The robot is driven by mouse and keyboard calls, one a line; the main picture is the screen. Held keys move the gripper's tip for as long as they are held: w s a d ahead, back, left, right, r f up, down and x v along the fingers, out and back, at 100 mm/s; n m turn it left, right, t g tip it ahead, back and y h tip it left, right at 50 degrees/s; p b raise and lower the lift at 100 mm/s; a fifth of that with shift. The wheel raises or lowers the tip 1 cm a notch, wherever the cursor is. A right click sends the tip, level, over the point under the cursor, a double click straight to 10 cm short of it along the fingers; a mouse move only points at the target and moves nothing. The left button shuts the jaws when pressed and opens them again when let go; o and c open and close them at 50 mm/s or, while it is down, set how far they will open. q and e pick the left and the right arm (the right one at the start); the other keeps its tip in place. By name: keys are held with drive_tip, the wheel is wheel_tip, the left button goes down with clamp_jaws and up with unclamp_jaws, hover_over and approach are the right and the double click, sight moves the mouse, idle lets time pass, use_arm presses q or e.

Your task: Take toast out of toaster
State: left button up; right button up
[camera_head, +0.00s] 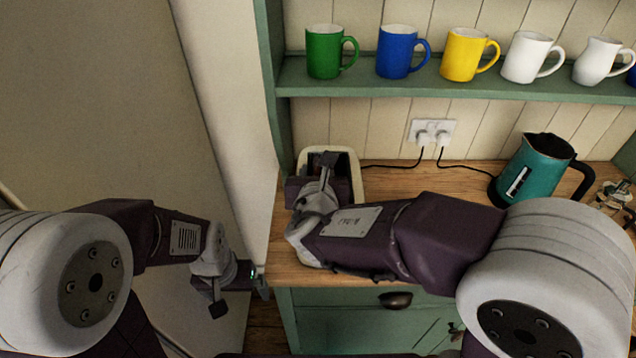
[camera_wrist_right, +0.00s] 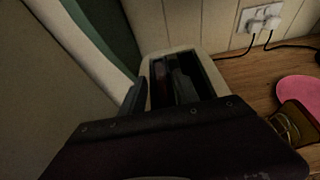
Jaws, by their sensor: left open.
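The cream toaster (camera_head: 357,178) stands at the left end of the wooden counter. Its dark top opening also shows in the wrist view, where its pale rim (camera_wrist_right: 212,72) is clear. My right gripper (camera_head: 322,178) is over the toaster. In the wrist view its dark fingers (camera_wrist_right: 158,92) appear apart, one by the toaster's left side and one over the opening. I cannot tell whether they hold anything. No toast can be made out clearly in the dark opening. My left gripper (camera_head: 234,290) is open and empty, low beside the counter's left end.
A teal kettle (camera_head: 535,170) stands at the right on the counter. Mugs (camera_head: 325,52) line the shelf above. Two plugs (camera_head: 432,136) with black cords are in the wall socket. The wrist view shows a pink round item (camera_wrist_right: 299,91) and a brown object (camera_wrist_right: 294,126) right of the toaster.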

sight(316, 169)
drive_tip(key=x, duration=0.4)
drive_tip(key=shift+f, duration=0.1)
drive_tip(key=shift+s, duration=0.15)
drive_tip(key=c, duration=0.4)
clamp_jaws()
wheel_tip(316, 169, up, 9)
drive_tip(key=p, duration=0.3)
drive_tip(key=shift+p, duration=0.3)
drive_tip(key=shift+r, duration=0.6)
